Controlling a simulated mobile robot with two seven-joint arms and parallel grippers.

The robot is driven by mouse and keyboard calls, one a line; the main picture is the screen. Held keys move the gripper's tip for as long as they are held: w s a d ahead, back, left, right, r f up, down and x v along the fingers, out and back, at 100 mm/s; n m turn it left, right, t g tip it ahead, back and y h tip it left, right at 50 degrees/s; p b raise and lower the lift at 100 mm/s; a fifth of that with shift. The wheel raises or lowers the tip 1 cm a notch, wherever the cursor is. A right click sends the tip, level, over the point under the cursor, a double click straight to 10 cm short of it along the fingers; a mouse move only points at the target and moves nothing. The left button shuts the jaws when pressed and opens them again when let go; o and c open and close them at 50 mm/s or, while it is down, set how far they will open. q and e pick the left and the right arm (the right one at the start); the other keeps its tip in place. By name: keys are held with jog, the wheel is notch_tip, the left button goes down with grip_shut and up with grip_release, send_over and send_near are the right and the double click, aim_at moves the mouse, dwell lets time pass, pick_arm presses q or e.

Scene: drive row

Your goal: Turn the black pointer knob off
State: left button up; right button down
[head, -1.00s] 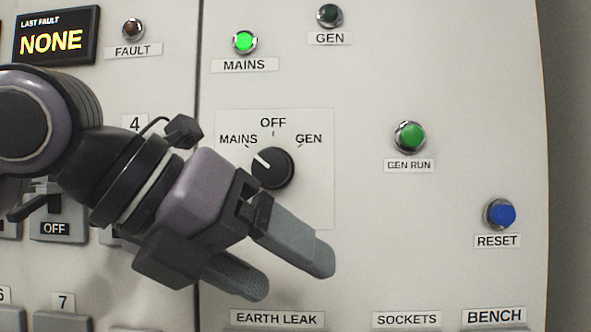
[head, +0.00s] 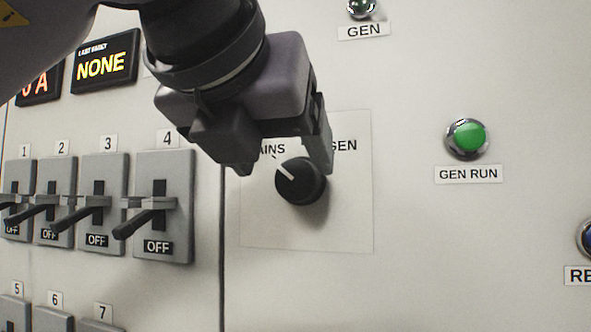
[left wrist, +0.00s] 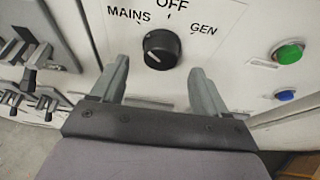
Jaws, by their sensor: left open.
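The black pointer knob (head: 300,181) sits on a pale plate (head: 272,228) on the panel. Its white line points up and left, toward the MAINS label, which is partly covered in the head view. The OFF label is hidden there behind my gripper. In the left wrist view the knob (left wrist: 161,49) lies ahead of the fingertips, between their lines, with MAINS, OFF and GEN around it. My left gripper (head: 283,168) is open and empty, just above and in front of the knob in the head view. I cannot tell that it touches. My right gripper is not in view.
Several grey breaker switches (head: 164,206) with levers sticking out stand left of the knob. A green GEN RUN button (head: 467,138) is at the right, with a blue RESET button (head: 586,238) at the edge. The panel below the knob is bare.

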aim_at(294, 177)
pick_arm(q)
jog(key=x, duration=0.4)
jog(key=shift+w+d+f+p, duration=0.1)
jog(key=shift+w+d+p, duration=0.1)
jog(key=shift+p, duration=0.15)
jog(key=c, duration=0.9)
